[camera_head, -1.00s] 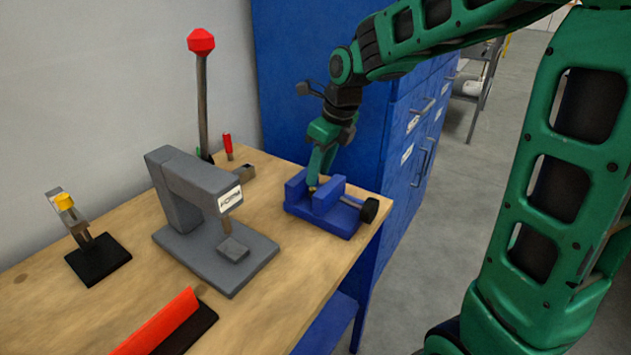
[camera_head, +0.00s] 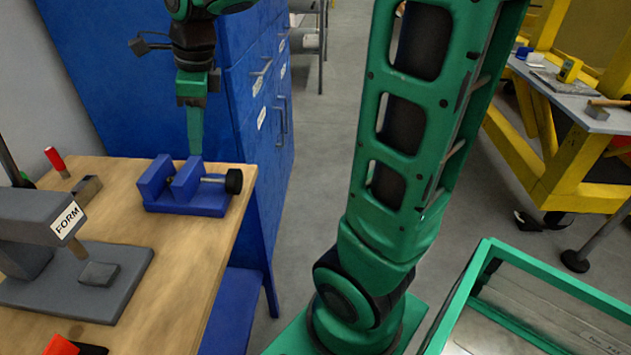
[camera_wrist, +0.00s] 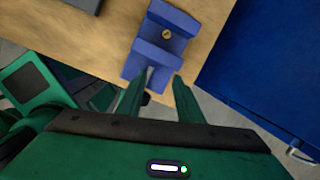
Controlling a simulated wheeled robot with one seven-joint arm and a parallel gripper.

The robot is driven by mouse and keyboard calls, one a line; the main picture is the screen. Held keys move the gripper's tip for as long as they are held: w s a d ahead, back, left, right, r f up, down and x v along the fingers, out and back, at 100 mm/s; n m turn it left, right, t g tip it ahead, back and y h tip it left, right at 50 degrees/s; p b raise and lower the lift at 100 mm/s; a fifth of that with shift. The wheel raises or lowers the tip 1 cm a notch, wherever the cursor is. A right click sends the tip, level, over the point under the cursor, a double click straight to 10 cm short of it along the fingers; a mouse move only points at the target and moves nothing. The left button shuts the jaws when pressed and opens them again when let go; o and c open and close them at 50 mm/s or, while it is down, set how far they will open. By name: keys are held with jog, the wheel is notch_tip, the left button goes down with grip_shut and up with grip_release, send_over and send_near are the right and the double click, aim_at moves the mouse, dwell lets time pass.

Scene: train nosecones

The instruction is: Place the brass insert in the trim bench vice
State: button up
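The blue trim bench vice (camera_head: 185,201) stands on the wooden bench near its right edge, and also shows in the wrist view (camera_wrist: 141,62). The small round brass insert (camera_wrist: 166,34) sits in the gap between the two vice jaws in the wrist view. My green gripper (camera_head: 195,150) is above the vice, pointing down. In the wrist view its two fingers (camera_wrist: 159,76) are spread apart with nothing between them, clear of the insert.
A blue cabinet (camera_head: 110,80) rises close behind the vice. A yellow workbench (camera_head: 560,150) is at the far right.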

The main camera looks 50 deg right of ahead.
jog(key=s+d+f+n, duration=0.2)
jog(key=s+d+n, duration=0.2)
jog(key=s+n, duration=0.2)
jog(key=s+d+f+n+g, duration=0.1)
jog(key=s+d+f+n, duration=0.2)
jog(key=s+n, duration=0.3)
jog(key=s+d+f+n+g+h, duration=0.1)
jog(key=s+d+f+n, duration=0.2)
jog(key=s, duration=1)
jog(key=d+n, duration=0.2)
jog(key=n, duration=0.1)
jog(key=shift+n, duration=0.4)
jog(key=shift+w+f, duration=0.1)
jog(key=shift+f, duration=0.05)
jog(key=shift+w+f, duration=0.2)
jog(key=shift+w, duration=0.25)
